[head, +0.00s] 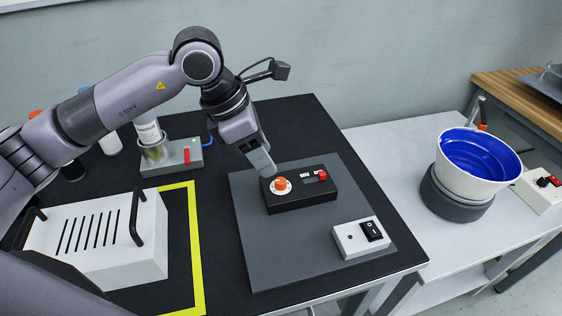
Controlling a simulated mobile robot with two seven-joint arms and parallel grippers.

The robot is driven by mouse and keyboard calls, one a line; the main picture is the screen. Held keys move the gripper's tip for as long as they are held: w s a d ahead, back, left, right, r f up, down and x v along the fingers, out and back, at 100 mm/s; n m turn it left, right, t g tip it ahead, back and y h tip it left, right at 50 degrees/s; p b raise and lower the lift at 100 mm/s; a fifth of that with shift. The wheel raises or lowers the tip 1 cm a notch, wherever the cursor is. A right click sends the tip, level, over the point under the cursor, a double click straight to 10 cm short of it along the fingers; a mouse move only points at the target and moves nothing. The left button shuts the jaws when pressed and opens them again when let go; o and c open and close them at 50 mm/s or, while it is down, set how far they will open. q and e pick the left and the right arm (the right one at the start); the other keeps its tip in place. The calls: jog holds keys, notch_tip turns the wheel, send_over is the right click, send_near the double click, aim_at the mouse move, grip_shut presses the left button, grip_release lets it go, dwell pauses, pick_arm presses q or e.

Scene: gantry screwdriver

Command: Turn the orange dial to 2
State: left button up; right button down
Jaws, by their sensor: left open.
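The orange dial (281,184) sits on a white round scale at the left end of a black control box (312,194). The scale's numbers are too small to read, so I cannot tell the dial's setting. A red knob (322,174) is at the right end of the same box. My left gripper (268,172) points down right behind the dial, its fingertips close to the dial's upper left side. It is open, with nothing seen in it. I cannot tell whether it touches the dial. My right gripper is not in view.
The box stands on a grey mat (290,255) with a white switch box (361,238) in front. A white case with black handles (110,240) lies at left. A bottle in a holder (150,140) stands behind. A blue-lined bowl (478,158) is on the right table.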

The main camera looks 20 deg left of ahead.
aim_at(279, 181)
pick_arm(q)
jog(key=x, duration=0.6)
jog(key=shift+d+f, duration=0.15)
jog(key=shift+f, duration=0.05)
grip_shut()
